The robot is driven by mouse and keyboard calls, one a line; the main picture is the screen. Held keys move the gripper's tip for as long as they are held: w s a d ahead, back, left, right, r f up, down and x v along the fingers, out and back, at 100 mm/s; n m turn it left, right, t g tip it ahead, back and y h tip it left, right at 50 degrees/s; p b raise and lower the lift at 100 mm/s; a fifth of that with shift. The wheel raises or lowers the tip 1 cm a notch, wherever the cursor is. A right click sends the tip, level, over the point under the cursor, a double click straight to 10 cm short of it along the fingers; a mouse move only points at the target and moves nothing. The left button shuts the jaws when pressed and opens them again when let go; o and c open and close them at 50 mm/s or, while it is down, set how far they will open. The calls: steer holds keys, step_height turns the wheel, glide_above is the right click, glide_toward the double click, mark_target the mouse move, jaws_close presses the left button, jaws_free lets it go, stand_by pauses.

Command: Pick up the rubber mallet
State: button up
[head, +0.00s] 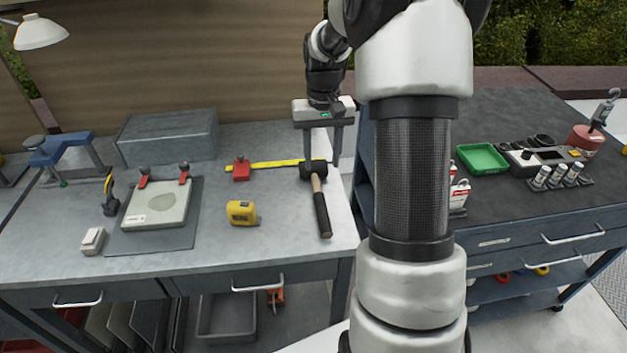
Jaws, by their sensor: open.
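The rubber mallet (320,207) lies on the grey workbench (282,232) near its right end. Its black head (313,169) points to the back, and its wooden and black handle points toward the front edge. My gripper (322,160) is open, fingers pointing down, at the mallet's head. One finger shows on each side of the head in the picture. I cannot tell from this one view whether the fingers touch it or how high they are above the bench.
A yellow ruler (270,164) with a red clamp (241,169) lies left of the mallet head. A yellow tape measure (242,213) sits left of the handle. A grey box (167,138) stands behind. The dark cart (520,208) at right holds a green tray (482,158).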

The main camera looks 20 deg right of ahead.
glide_above(319, 194)
steer(key=f, duration=0.6)
steer(key=shift+d, duration=0.3)
steer(key=f, duration=0.3)
steer(key=f+b, duration=0.1)
steer(key=f, duration=0.1)
steer(key=shift+a+f, duration=0.1)
steer(key=shift+a, duration=0.2)
jaws_close()
